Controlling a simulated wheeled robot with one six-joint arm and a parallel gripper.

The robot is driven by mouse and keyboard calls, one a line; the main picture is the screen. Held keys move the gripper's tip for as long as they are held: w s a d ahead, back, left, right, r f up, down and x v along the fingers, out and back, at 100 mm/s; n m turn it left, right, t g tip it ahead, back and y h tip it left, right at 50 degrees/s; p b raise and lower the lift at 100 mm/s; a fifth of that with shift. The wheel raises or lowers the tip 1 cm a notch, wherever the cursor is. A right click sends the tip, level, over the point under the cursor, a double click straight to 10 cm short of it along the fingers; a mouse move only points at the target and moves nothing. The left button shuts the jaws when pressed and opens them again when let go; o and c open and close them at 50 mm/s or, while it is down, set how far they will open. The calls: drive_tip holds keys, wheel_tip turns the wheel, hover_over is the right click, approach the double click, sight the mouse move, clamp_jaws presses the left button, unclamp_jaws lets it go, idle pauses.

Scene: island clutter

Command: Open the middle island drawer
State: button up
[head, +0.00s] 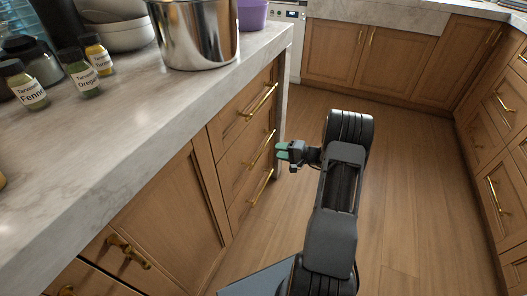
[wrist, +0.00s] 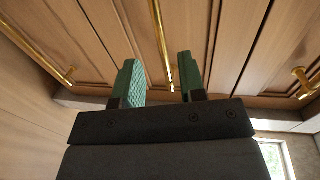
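The island's middle drawer (head: 245,166) is a wooden front with a long brass bar handle (head: 262,150); it looks shut, flush with the drawers above and below. My gripper (head: 283,151) is just right of this handle in the head view, with its green fingertips pointing at the drawer front. In the wrist view the two green fingers (wrist: 159,78) are open and apart. A brass handle (wrist: 160,40) runs lengthwise through the gap between them, nearer the right finger. I cannot tell whether the bar is between the fingertips or just beyond them.
The upper drawer handle (head: 260,101) and lower drawer handle (head: 262,187) are close by. The marble countertop (head: 130,125) overhangs the drawers and holds a steel pot (head: 197,35) and spice jars (head: 88,80). The wooden floor (head: 410,180) on the right is clear.

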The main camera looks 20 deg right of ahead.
sight(263, 148)
drive_tip(key=b+x, duration=0.1)
drive_tip(key=x, duration=0.7)
drive_tip(key=shift+w+a+b, duration=0.1)
drive_tip(key=shift+b, duration=0.2)
drive_tip(key=shift+c, duration=0.4)
clamp_jaws()
